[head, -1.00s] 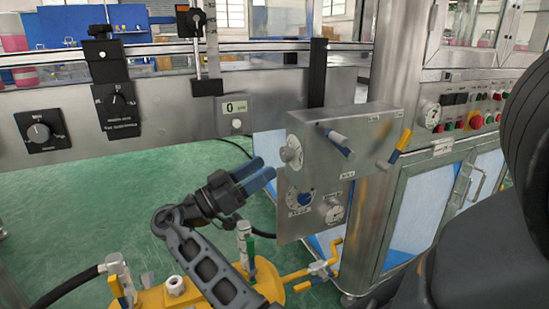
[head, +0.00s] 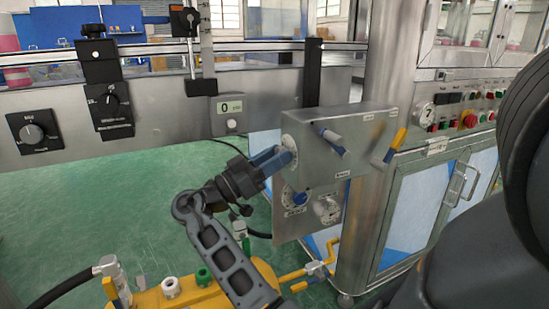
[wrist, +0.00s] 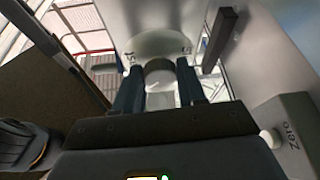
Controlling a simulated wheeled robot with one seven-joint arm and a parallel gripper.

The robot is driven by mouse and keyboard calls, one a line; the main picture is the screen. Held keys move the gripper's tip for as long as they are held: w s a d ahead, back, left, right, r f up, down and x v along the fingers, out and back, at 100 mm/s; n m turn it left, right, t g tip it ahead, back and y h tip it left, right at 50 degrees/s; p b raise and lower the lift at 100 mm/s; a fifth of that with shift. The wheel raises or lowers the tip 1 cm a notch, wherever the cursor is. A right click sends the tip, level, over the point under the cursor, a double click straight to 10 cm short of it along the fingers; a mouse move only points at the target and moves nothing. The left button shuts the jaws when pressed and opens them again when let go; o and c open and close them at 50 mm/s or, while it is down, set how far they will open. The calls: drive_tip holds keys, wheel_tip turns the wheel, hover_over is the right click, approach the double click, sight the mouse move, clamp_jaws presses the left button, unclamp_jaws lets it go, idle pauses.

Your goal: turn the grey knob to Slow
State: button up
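The grey knob (wrist: 158,74) sits on a pale round dial in the wrist view, its end facing me between my two blue fingers. In the head view its pale dial (head: 289,142) is on the left side face of the metal box; the knob itself is mostly hidden behind my fingers. My gripper (head: 274,159) reaches up to that face from the left; it also shows in the wrist view (wrist: 160,90). The fingers stand apart, one on each side of the knob. I cannot tell whether they touch it.
A blue knob (head: 299,198) and a gauge (head: 326,208) are below. A small display (head: 231,107) with a Zero button (wrist: 266,138) is close by on the left.

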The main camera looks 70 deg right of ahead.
drive_tip(key=c, duration=0.6)
drive_tip(key=shift+r+n+p, duration=0.1)
drive_tip(key=shift+n+p, duration=0.3)
drive_tip(key=n+t+h+p, duration=0.1)
drive_tip(key=n+p, duration=0.2)
drive_tip(key=n+t+p, duration=0.2)
drive_tip(key=n+p, duration=0.1)
drive_tip(key=n+t+h+p, duration=0.1)
drive_tip(key=n+p, duration=0.2)
drive_tip(key=n, duration=0.1)
drive_tip(key=shift+s+a+r+t+h, duration=0.1)
drive_tip(key=shift+a+r+t+h, duration=0.05)
drive_tip(key=shift+r+t+h, duration=0.2)
drive_tip(key=n+t+p, duration=0.1)
drive_tip(key=n+p, duration=0.2)
drive_tip(key=p, duration=0.2)
drive_tip(key=n+t+y+p, duration=0.1)
drive_tip(key=n+t+p, duration=0.1)
drive_tip(key=n+p, duration=0.2)
drive_tip(key=shift+r+p, duration=0.2)
drive_tip(key=shift+p, duration=0.25)
drive_tip(key=n+p, duration=0.2)
drive_tip(key=n+y+p, duration=0.1)
drive_tip(key=p, duration=0.2)
drive_tip(key=shift+f+n+t, duration=0.2)
drive_tip(key=shift+n+t, duration=0.15)
drive_tip(key=shift+n, duration=0.05)
drive_tip(key=shift+f+p, duration=0.15)
drive_tip(key=shift+p, duration=0.15)
